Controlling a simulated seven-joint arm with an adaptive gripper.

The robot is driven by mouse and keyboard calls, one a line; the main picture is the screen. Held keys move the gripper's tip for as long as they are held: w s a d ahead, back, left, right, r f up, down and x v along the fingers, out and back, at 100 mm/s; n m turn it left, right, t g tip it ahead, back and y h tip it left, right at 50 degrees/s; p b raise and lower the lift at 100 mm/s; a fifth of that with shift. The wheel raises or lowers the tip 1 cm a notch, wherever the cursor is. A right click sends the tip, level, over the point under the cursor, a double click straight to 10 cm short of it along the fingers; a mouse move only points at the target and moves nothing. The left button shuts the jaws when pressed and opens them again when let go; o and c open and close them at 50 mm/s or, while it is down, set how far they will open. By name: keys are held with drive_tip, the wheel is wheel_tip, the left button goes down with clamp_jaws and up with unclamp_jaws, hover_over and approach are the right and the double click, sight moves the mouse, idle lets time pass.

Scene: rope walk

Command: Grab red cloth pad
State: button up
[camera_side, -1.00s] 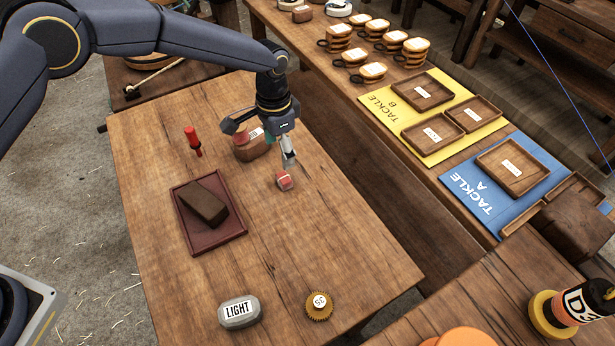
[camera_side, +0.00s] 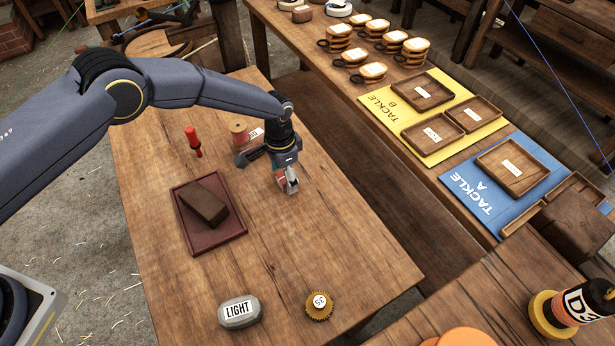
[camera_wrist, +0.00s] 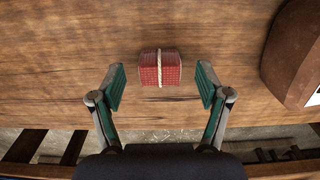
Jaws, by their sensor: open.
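The red cloth pad (camera_wrist: 160,69) is a small red woven bundle with a pale band around its middle. It lies on the wooden table (camera_wrist: 60,60) in the wrist view. My gripper (camera_wrist: 160,88) is open, with the pad centred a little beyond the line of its two green-lined fingertips and clear space on both sides. In the side view my gripper (camera_side: 287,187) is low over the table and partly hides the pad (camera_side: 281,182). I cannot tell how high the fingertips are above the table.
A maroon tray (camera_side: 236,233) with a dark brown block (camera_side: 208,204) is left of my gripper. A grey LIGHT weight (camera_side: 239,312) and a brass gear (camera_side: 319,306) are in front.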

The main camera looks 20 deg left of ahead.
drive_tip(key=c, duration=1)
drive_tip(key=shift+r, duration=0.15)
drive_tip(key=shift+c, duration=0.2)
